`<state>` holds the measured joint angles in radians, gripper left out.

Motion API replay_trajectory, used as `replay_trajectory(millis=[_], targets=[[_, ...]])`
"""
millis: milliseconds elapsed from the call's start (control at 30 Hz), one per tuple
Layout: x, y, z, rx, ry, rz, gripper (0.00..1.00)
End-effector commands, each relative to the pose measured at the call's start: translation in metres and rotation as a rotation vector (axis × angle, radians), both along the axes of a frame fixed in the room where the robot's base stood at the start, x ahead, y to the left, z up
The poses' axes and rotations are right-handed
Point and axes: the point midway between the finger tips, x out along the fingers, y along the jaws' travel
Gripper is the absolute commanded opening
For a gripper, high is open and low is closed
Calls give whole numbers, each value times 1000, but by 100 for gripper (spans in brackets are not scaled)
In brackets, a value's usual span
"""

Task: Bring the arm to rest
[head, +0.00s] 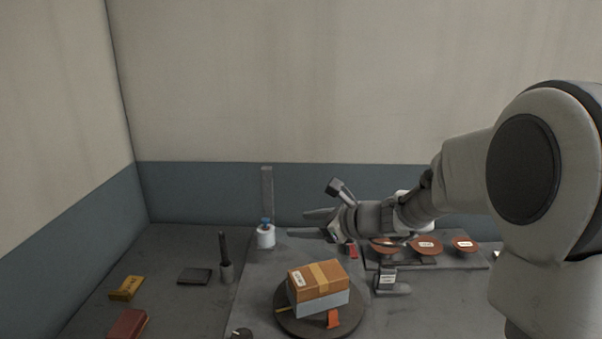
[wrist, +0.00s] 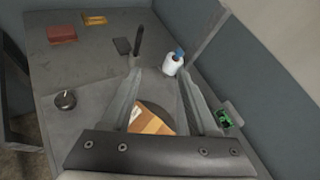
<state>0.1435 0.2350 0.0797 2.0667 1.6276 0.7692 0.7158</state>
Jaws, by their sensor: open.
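My gripper (head: 318,223) is held out over the back of the table, above and behind a stack of boxes. In the wrist view my gripper (wrist: 160,78) has its two fingers spread wide apart, with nothing between the tips. The stack is an orange-brown carton (head: 317,280) with a label and yellow tape, on a pale grey box (head: 320,304). It stands on a round dark turntable (head: 291,318). In the wrist view the carton (wrist: 148,122) is partly hidden by my gripper's body.
A dark holder with a stick (head: 226,271), a black pad (head: 194,276), a yellow block (head: 126,288) and a red block (head: 127,324) lie left. Orange discs (head: 426,245) sit right.

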Motion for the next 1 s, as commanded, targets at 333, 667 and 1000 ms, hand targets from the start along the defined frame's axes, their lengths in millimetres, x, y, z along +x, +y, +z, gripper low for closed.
replay_trajectory(millis=[333, 667, 1000], targets=[[-110, 9, 35, -502, -282, 451, 60], [-202, -22, 40, -977, -498, 861, 60], [-274, -82, 40, -1460, -631, 1265, 60]])
